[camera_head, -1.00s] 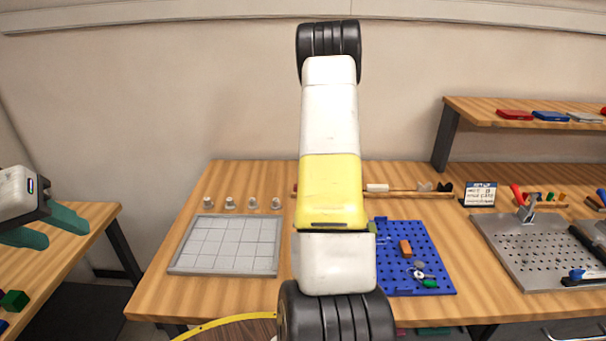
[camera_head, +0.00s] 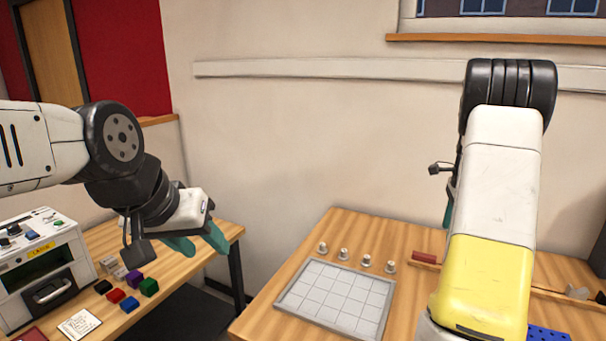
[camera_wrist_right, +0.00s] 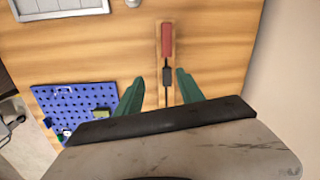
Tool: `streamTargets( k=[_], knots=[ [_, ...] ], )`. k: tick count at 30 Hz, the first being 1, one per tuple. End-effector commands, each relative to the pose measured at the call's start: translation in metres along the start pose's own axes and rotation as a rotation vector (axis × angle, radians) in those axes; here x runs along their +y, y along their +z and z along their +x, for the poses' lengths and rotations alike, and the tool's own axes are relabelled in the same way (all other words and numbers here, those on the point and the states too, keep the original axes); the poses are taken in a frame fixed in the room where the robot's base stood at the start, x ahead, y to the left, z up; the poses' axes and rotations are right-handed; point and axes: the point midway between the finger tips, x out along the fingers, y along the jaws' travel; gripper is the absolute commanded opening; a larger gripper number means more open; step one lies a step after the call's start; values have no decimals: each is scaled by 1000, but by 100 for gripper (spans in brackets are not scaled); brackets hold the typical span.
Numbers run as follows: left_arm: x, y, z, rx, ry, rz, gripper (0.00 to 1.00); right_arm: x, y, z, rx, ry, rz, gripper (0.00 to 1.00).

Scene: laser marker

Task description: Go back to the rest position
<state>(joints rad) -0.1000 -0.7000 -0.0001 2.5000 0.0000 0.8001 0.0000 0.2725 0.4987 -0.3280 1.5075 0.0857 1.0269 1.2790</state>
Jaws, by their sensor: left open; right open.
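My left gripper (camera_head: 198,243) is open and empty, with teal fingers, above the right edge of the left table. My right gripper shows in the right wrist view (camera_wrist_right: 160,82), open, its two teal fingers apart above the wooden workbench. A red-handled tool (camera_wrist_right: 168,42) with a black part lies on a narrow wooden rail below, beyond the fingertips in that view. In the head view, my right arm hides most of my right gripper; a sliver of teal finger (camera_head: 447,213) shows beside it.
The grey gridded tray (camera_head: 283,303) lies on the workbench, with several small metallic pieces (camera_head: 343,254) behind it. The left table holds a white machine (camera_head: 45,262) and several coloured cubes (camera_head: 148,287). A blue pegboard (camera_wrist_right: 75,105) lies beside the rail. A gap separates the tables.

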Motion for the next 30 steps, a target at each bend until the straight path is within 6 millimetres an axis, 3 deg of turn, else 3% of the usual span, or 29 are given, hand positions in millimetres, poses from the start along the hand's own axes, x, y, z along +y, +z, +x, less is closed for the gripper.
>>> streamTargets(
  k=[1,6,15,22,27,30],
  knots=[
    [0,0,0,0,0,0,45,9,19,-21,-19,-29,-81,45],
    [0,0,0,0,0,0,45,46,73,-74,-59,-119,-386,45],
    [0,0,0,0,0,0,45,140,154,-139,-62,-290,-942,45],
    [0,0,0,0,0,0,45,224,195,-161,6,-424,-1374,45],
    [0,0,0,0,0,0,45,280,212,-161,87,-507,-1658,45],
    [0,0,0,0,0,0,45,302,216,-157,131,-540,-1775,45]
  ],
)
